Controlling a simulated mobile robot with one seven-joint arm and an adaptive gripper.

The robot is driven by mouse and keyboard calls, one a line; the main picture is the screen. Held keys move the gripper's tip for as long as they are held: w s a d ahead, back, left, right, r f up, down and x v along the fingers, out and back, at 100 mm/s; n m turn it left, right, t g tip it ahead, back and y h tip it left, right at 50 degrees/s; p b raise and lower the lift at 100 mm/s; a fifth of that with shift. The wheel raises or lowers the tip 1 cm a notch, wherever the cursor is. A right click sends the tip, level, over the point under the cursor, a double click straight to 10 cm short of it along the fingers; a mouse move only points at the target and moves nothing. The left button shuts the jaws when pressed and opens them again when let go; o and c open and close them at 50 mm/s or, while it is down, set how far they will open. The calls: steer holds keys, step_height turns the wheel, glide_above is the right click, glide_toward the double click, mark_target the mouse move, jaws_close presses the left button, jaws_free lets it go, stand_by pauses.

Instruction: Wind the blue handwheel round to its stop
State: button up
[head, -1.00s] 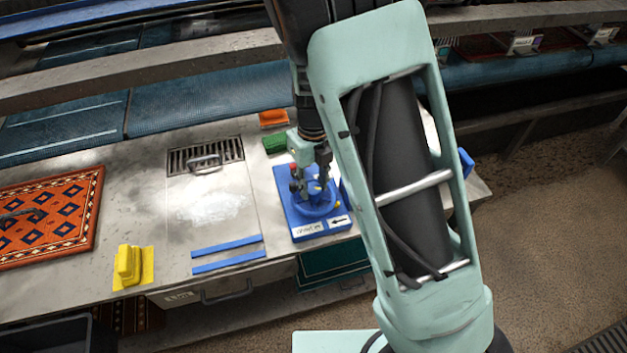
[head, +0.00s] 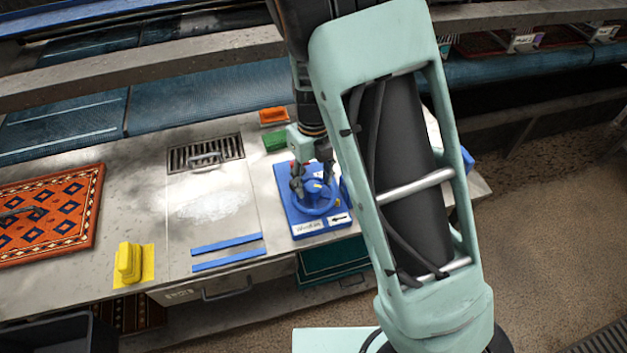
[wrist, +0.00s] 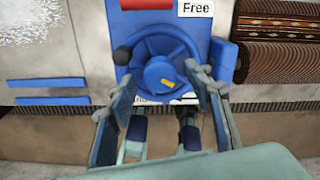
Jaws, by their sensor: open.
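The blue handwheel (wrist: 186,50) lies on a blue base plate (head: 284,178) at the bench's front edge. I cannot tell whether either finger touches the wheel.
A "Free" label (wrist: 196,8) is beyond the wheel. A yellow block (head: 129,262), blue strips (head: 227,243) and a patterned rug (head: 50,215) are to the left.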

mark_target(314, 185)
step_height(314, 185, up, 12)
steer(key=shift+f, duration=0.25)
stand_by(0.4)
